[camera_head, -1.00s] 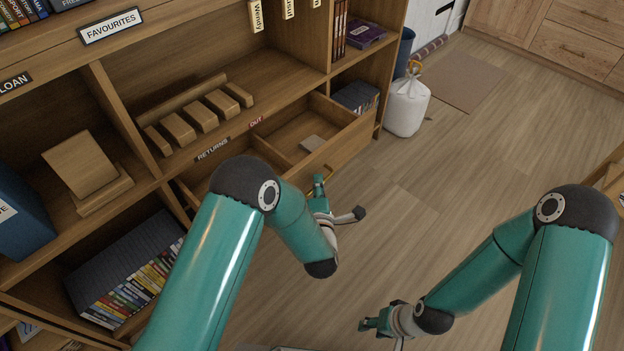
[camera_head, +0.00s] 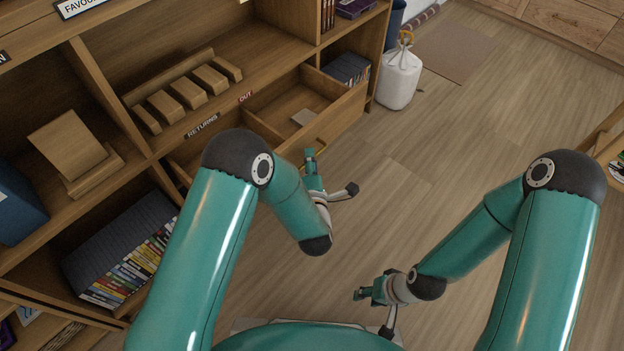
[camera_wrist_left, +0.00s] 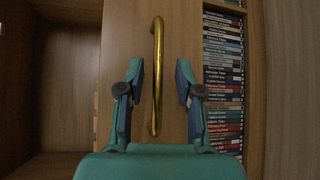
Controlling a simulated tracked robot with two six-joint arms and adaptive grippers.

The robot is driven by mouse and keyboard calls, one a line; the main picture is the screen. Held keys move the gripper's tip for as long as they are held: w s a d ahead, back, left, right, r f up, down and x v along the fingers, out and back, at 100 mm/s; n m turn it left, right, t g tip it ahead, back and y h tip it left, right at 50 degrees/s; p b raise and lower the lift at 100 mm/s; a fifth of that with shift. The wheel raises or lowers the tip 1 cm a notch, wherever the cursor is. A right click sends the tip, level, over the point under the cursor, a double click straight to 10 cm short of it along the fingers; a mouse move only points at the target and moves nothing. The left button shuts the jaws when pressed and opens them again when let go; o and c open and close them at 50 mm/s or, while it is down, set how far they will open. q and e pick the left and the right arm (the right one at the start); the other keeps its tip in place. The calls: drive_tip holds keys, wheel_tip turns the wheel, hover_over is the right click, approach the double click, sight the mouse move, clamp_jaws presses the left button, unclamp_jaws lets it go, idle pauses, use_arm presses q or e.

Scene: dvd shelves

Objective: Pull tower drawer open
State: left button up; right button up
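The wooden drawer (camera_head: 345,118) sits in the low shelf unit under the RETURNS and OUT labels. Its divided inside shows from above, with a small flat piece lying in it. Its brass handle (camera_wrist_left: 156,75) runs lengthwise in the left wrist view, against a wooden panel. My left gripper (camera_wrist_left: 160,68) is open there, one finger on each side of the handle, with gaps showing. In the head view, my left gripper (camera_head: 331,172) is at the drawer front, partly behind its own arm. My right gripper (camera_head: 373,310) is open and empty above the floor.
Shelves with wooden blocks (camera_head: 188,92) and rows of discs (camera_head: 125,262) stand on the left. A white bag (camera_head: 398,78) stands beyond the unit's right end. The floor (camera_head: 450,160) between the unit and the right-hand furniture is clear.

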use_arm(q)
drive_tip(key=s+d+r, duration=0.1)
drive_tip(key=s, duration=0.9)
drive_tip(key=shift+s+r, duration=0.25)
drive_tip(key=shift+s, duration=0.15)
drive_tip(key=shift+d, duration=0.1)
drive_tip(key=shift+f, duration=0.1)
drive_tip(key=s+a+f+m+g+h, duration=0.1)
drive_tip(key=a+f+m+g, duration=0.25)
drive_tip(key=f, duration=0.25)
drive_tip(key=s+a+f+m+g+h, duration=0.1)
drive_tip(key=s+a+f+m+g, duration=0.1)
drive_tip(key=f+m+g, duration=0.3)
drive_tip(key=s+a+f+m+g+h+p, duration=0.1)
drive_tip(key=s+a+f+m+g+h, duration=0.1)
drive_tip(key=s+m+g, duration=0.45)
drive_tip(key=s+a+f+m+g+h, duration=0.1)
drive_tip(key=s+a+f+m+h, duration=0.2)
drive_tip(key=s, duration=0.6)
wheel_tip(320, 180, up, 30)
drive_tip(key=d+m+y+p, duration=0.1)
drive_tip(key=p, duration=2.8)
drive_tip(key=shift+w, duration=0.3)
